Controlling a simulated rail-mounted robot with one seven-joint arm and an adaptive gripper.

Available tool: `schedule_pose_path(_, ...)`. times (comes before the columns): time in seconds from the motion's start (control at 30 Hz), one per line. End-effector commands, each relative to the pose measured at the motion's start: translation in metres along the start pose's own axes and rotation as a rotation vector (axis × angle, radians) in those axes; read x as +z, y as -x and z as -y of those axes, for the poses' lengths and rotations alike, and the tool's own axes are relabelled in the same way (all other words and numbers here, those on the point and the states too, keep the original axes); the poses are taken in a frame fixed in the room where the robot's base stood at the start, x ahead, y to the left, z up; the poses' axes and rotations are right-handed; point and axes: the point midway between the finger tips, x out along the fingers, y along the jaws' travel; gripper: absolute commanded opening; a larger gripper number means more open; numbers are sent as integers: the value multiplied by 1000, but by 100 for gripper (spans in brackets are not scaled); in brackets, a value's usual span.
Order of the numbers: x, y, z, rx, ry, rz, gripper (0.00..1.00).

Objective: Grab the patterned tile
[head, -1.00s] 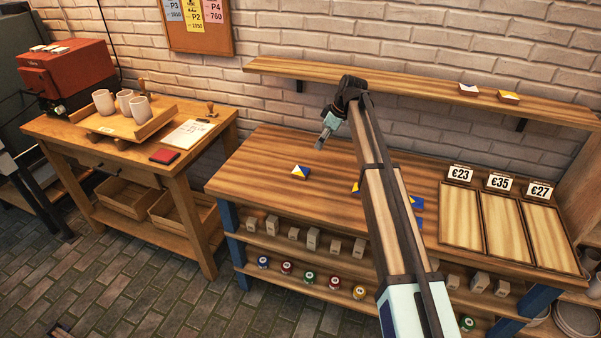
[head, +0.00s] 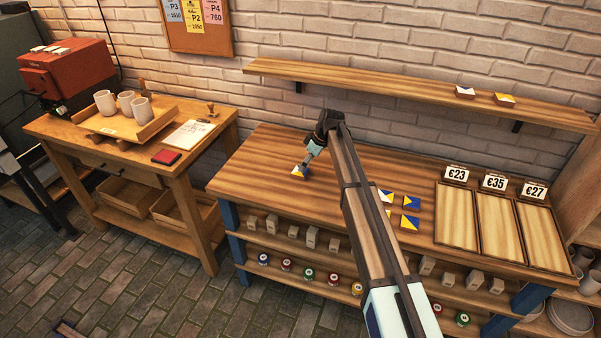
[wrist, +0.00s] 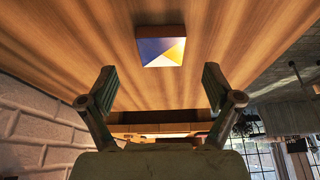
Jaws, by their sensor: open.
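A small square patterned tile (head: 300,171) in blue, white and yellow triangles lies on the wooden workbench (head: 250,160), near its left end. It also shows in the wrist view (wrist: 161,47), beyond the fingertips and roughly centred between them. My gripper (head: 306,163) is just above the tile in the head view, partly overlapping it. In the wrist view my gripper (wrist: 158,82) is open, with nothing between its fingers. Several more patterned tiles (head: 411,202) lie on the bench right of my arm.
Three wooden trays (head: 499,232) with price cards stand at the bench's right end. A wall shelf (head: 400,92) with two tiles runs behind. A side table (head: 75,128) with a tray of cups stands left. The bench around the single tile is clear.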

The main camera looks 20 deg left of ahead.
Motion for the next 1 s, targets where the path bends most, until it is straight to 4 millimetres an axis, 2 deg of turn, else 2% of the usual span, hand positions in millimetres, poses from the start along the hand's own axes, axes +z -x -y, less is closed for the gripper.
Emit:
schedule_pose_path(0.4,-4,-45,2,-1,-1,0,90)
schedule_pose_path(0.67,-3,-50,2,0,0,0,90)
schedule_pose_path(0.8,-3,-50,2,0,0,0,40)
schedule_pose_path(0.87,-3,-50,2,0,0,0,22)
schedule_pose_path(1.0,-3,-50,2,0,0,0,21)
